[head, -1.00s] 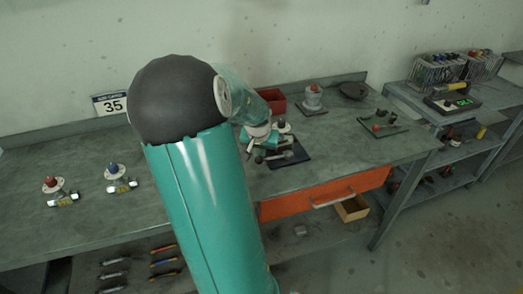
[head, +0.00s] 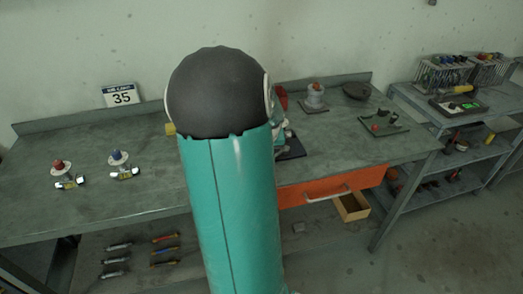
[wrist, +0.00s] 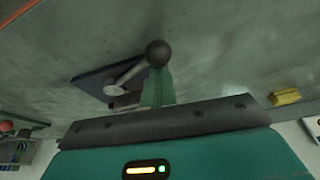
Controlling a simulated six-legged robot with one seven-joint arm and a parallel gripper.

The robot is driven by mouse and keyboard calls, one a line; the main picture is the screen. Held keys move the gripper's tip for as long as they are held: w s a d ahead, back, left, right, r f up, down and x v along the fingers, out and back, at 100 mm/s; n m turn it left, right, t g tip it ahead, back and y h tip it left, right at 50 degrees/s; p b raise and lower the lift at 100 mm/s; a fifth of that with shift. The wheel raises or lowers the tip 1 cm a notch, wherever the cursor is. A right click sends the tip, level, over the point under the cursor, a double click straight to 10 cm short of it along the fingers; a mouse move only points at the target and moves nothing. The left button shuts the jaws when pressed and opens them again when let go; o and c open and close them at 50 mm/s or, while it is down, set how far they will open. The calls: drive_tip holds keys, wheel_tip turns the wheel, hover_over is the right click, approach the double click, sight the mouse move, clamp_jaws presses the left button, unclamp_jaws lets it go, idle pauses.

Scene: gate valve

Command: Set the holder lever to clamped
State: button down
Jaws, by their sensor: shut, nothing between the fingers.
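The holder lever (wrist: 130,75) is a pale metal rod with a black ball knob (wrist: 158,53) at its end. It is fixed to a dark plate (wrist: 92,80) on the bench. My gripper (wrist: 158,82) shows as a shut green finger pair close to the knob, with nothing held. The knob overlaps the fingertips in the wrist view, and I cannot tell whether they touch. In the head view my arm hides the lever and gripper; only the right part of the dark plate (head: 292,146) shows.
Two small valves (head: 63,175) (head: 121,166) stand on the bench at left. A yellow block (head: 170,128) is just left of my arm. A grey fitting (head: 315,95) and a tray (head: 383,123) stand at right. An orange drawer (head: 335,186) is below.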

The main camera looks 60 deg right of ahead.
drive_tip(key=shift+s+a+n, duration=0.15)
drive_tip(key=shift+s+n, duration=0.5)
drive_tip(key=shift+n, duration=0.25)
drive_tip(key=shift+s+a+n+t+y, duration=0.25)
drive_tip(key=shift+s+n+t+y, duration=0.15)
drive_tip(key=shift+s+n, duration=0.8)
drive_tip(key=shift+n, duration=0.4)
drive_tip(key=shift+s+a+n+y, duration=0.1)
drive_tip(key=shift+s+n+y, duration=0.15)
drive_tip(key=shift+n+y, duration=0.05)
drive_tip(key=shift+s, duration=0.45)
